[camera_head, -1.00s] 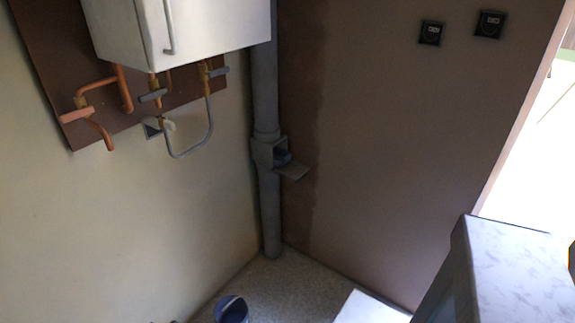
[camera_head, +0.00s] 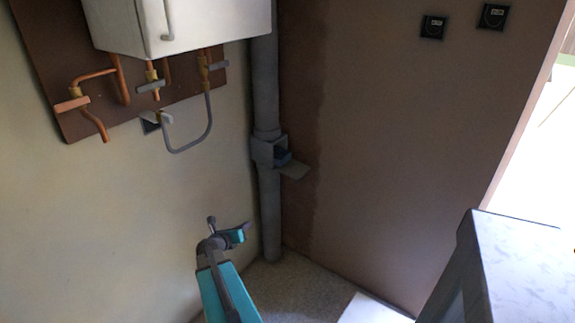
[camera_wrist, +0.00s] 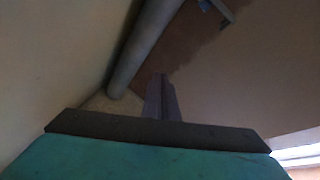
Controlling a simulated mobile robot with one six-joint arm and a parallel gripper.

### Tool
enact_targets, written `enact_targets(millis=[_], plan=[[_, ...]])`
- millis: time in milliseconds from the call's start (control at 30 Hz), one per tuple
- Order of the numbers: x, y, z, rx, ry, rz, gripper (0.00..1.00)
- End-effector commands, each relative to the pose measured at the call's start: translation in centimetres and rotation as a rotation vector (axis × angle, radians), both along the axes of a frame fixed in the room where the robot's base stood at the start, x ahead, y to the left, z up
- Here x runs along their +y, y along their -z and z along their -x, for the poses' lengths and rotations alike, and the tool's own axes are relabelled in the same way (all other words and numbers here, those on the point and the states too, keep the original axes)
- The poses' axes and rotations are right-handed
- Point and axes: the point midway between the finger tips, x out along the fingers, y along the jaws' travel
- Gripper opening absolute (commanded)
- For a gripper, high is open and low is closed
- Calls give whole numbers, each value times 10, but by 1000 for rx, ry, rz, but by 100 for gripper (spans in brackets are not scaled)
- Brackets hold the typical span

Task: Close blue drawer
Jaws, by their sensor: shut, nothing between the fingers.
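I cannot make out a clear blue drawer in either view. The only blue part I see is a small dark blue piece (camera_head: 282,156) in a grey open box on the vertical pipe in the head view. My gripper (camera_head: 247,226) is below and left of that box in the head view, apart from it. In the wrist view the dark fingers (camera_wrist: 160,82) are together and empty, pointing toward the corner by the pipe. Part of the box with its flap (camera_wrist: 222,10) shows at the wrist view's top edge.
A grey pipe (camera_head: 266,90) runs down the corner. A flat grey flap (camera_head: 295,171) sticks out from its box. A white cabinet (camera_head: 190,22) with copper pipes hangs upper left. A grey-topped unit (camera_head: 520,265) stands at right. The brown wall's middle is clear.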

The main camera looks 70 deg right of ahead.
Motion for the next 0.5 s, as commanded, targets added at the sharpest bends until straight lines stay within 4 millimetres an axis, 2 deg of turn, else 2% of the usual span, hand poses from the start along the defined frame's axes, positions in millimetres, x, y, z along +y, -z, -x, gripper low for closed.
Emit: enact_targets(millis=[33, 200, 400, 500], plan=[[-22, -11, 6, 68, -28, 36, 0], [-83, -55, 30, 358, -130, 154, 0], [-145, -105, 65, 727, -211, 264, 0], [-167, -124, 81, 888, -235, 298, 0]])
